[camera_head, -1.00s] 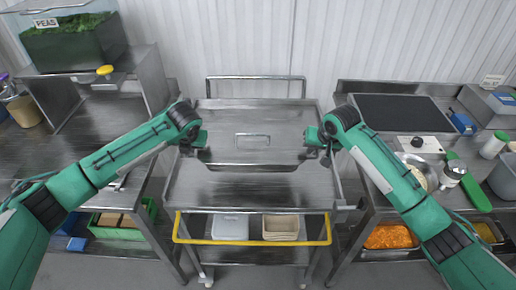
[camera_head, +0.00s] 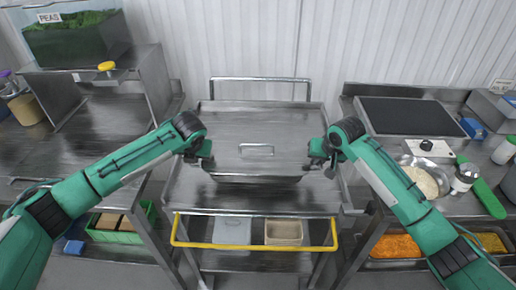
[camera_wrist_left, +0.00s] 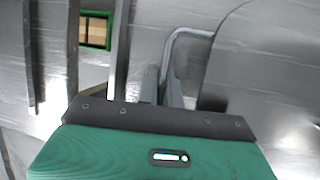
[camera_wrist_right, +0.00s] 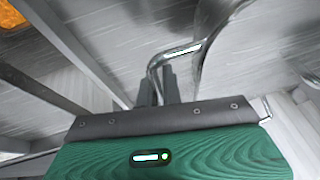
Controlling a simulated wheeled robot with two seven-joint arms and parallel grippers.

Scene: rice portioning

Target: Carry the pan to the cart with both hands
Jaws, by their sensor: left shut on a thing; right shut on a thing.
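A steel pan (camera_head: 256,172) with a flat lid and a lid handle (camera_head: 256,149) is held level over the top of the steel cart (camera_head: 255,203). I cannot tell whether its base touches the cart. My left gripper (camera_head: 206,160) is shut at the pan's left end. In the left wrist view its fingers (camera_wrist_left: 166,88) close on a bent metal side handle (camera_wrist_left: 186,34). My right gripper (camera_head: 314,160) is shut at the right end. In the right wrist view its fingers (camera_wrist_right: 163,84) close on the other side handle (camera_wrist_right: 176,54).
The cart has a yellow bar (camera_head: 255,247) at the front and a lower shelf with a white bin (camera_head: 231,230) and a beige bin (camera_head: 283,232). Steel counters stand on both sides; the right one carries a dark hot plate (camera_head: 411,115) and a bowl of rice (camera_head: 424,180).

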